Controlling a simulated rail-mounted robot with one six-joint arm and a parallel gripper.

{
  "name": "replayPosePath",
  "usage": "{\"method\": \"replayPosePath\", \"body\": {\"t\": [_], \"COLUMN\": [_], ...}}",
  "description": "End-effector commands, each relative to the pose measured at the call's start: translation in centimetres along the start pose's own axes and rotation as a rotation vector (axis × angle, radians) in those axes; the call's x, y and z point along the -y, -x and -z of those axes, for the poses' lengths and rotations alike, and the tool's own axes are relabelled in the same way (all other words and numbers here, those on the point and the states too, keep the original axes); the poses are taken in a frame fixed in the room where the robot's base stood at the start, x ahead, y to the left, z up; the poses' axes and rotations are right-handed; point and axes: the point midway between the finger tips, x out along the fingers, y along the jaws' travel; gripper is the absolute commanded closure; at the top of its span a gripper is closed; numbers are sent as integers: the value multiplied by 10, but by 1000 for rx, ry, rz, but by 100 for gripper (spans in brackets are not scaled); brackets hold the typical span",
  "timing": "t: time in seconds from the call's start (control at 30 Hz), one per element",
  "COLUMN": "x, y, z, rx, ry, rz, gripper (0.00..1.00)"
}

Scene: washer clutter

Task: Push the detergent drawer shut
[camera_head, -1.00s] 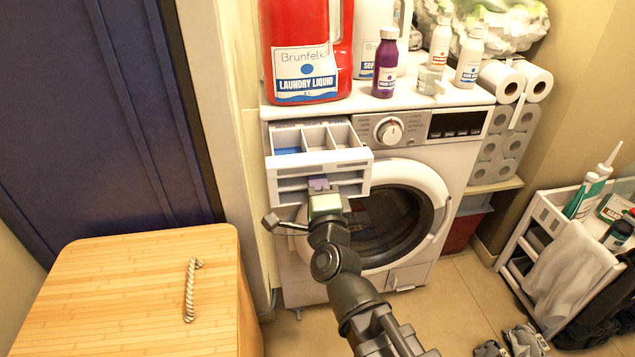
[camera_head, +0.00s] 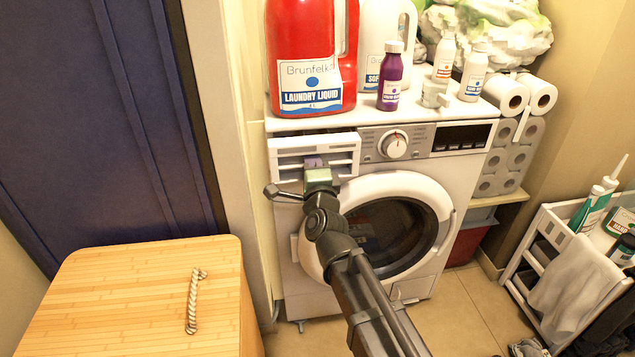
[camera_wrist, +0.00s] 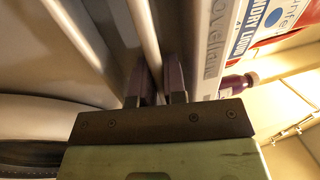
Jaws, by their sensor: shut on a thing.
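The white detergent drawer (camera_head: 343,143) is at the upper left of the washer (camera_head: 290,235) front, beside the dial. Its front sits at or close to the washer's face, and its compartments are out of sight. I cannot tell if a small gap is left. My gripper (camera_head: 315,163) is at the middle of the drawer front, with its purple fingertips shut on a bar of it. In the wrist view my fingers (camera_wrist: 156,85) straddle a pale bar (camera_wrist: 145,35) of the drawer front.
On the washer top stand a red laundry liquid jug (camera_head: 300,50), a purple bottle (camera_head: 391,75) and white bottles (camera_head: 474,72). The round door (camera_head: 443,215) is below right of the drawer. A wooden cabinet (camera_head: 130,290) stands at the lower left, a white rack (camera_head: 540,235) at right.

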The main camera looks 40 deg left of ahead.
Motion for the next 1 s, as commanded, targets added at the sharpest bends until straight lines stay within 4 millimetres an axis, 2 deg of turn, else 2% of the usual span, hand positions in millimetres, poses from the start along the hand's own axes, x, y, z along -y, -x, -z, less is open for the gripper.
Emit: {"method": "replayPosePath", "body": {"t": [0.03, 0.1, 0.3, 0.73, 0.77, 0.8, 1.0], "x": [-3, -6, -10, -10, -10, -10, -11], "y": [-15, -28, -50, -55, -56, -55, -55], "z": [-1, -1, -1, 0, 0, 0, 0], "rx": [0, 0, 0, 0, 0, 0, 0], "ry": [1, 0, 0, 0, 0, 0, 0], "rz": [0, 0, 0, 1, 1, 1, 0], "gripper": [100, 100, 100, 100, 83, 79, 79]}}
